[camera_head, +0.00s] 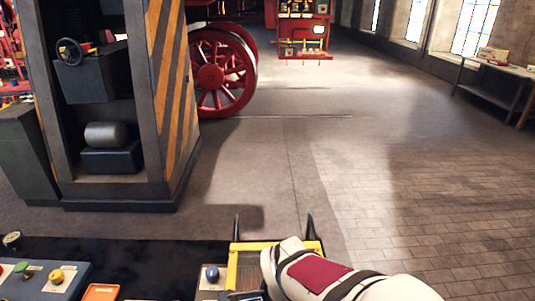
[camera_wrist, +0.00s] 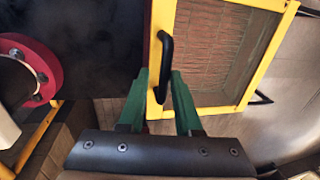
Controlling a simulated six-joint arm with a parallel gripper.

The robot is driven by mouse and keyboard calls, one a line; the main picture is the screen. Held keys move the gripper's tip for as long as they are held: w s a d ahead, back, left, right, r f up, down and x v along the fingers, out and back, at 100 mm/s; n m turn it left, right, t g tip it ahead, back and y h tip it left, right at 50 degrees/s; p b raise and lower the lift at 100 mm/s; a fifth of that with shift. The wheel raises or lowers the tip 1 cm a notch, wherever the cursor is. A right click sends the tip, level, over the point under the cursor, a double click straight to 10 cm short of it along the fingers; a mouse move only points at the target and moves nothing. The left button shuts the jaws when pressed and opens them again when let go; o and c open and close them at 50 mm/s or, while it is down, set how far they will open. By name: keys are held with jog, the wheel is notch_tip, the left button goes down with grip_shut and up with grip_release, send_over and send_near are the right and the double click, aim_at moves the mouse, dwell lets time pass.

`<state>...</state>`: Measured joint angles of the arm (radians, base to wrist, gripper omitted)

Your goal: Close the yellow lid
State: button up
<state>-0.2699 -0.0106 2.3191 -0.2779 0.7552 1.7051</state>
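The yellow lid (camera_wrist: 262,5) is a yellow frame around a brownish mesh panel, with a black bar handle (camera_wrist: 166,50) on its left side in the wrist view. In the head view part of the yellow lid (camera_head: 247,268) shows at the bottom middle, partly covered by my arm. My gripper (camera_wrist: 160,88) has two green fingers, spread apart, at the lower end of the handle. The handle lies between the fingertips in the picture; I see a gap and cannot tell whether either finger touches it. The lid's exact angle is unclear.
A dark bench top (camera_head: 150,262) lies to the left, with a blue panel of knobs (camera_head: 45,283) and an orange tray (camera_head: 101,292). A blue knob (camera_head: 211,274) sits just left of the lid. A striped pillar (camera_head: 172,100) stands behind.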

jog(key=o, duration=0.3)
jog(key=shift+r, duration=0.1)
jog(key=s+r, duration=0.1)
jog(key=r, duration=0.4)
jog(key=s+r, duration=0.1)
jog(key=r, duration=0.4)
jog(key=s+r, duration=0.1)
jog(key=r, duration=0.4)
jog(key=shift+r, duration=0.15)
jog(key=s+d+f+n, duration=0.1)
jog(key=s+f+n, duration=0.2)
jog(key=s+n, duration=0.1)
jog(key=s+d+f+n+g+y, duration=0.1)
jog(key=s+f+n, duration=0.3)
jog(key=s+d+f+n+g, duration=0.1)
jog(key=s+f+n, duration=0.3)
jog(key=s, duration=0.1)
jog(key=shift+d+y, duration=0.2)
jog(key=shift+y, duration=0.2)
